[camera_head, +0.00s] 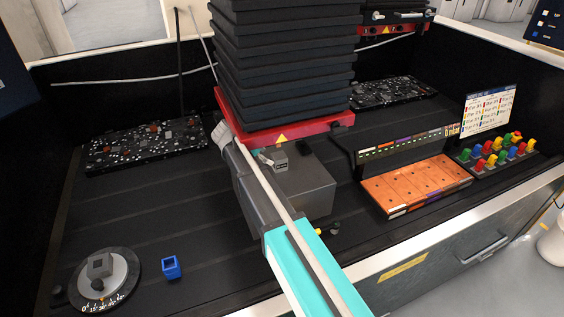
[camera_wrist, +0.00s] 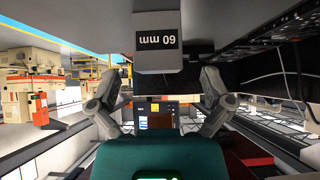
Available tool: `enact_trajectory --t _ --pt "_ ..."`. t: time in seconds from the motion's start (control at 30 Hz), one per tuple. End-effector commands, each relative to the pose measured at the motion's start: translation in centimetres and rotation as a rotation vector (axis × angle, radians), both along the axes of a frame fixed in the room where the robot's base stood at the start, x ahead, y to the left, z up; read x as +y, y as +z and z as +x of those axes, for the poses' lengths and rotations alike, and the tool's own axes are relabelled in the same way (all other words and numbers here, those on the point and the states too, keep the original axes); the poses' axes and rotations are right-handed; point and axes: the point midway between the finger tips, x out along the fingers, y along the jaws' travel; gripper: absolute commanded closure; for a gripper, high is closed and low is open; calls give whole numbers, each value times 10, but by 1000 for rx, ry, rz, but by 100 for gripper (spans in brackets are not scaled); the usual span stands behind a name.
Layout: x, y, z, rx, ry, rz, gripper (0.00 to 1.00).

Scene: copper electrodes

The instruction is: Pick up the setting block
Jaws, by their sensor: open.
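The setting block is a light grey block (camera_wrist: 160,45) marked "60 mm", at the top middle of the wrist view. Its text appears upside down, and the block touches a grey surface (camera_wrist: 85,14) along the top edge. My gripper (camera_wrist: 162,80) is open and empty, with its fingers apart on either side and its tips just short of the block. In the head view my arm (camera_head: 300,270) reaches to a grey box (camera_head: 305,185) in the middle of the bed. A small grey shape (camera_head: 280,164) lies at the arm's end there; I cannot tell clearly whether it is the block.
A black bellows stack (camera_head: 284,70) on a red plate (camera_head: 330,122) stands close behind. A round dial (camera_head: 122,275) bearing a grey block (camera_head: 100,264) and a blue holder (camera_head: 170,266) are at front left. An orange tray (camera_head: 415,186) is at right. The left bed is mostly clear.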

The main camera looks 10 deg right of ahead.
Motion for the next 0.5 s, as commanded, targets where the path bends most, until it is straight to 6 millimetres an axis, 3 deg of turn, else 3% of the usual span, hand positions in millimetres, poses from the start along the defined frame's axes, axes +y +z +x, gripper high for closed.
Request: enact_trajectory --t 0.2,0.5 --pt "-25 -5 5 0 0 0 0" --pt "-39 -21 7 -1 1 -1 0"
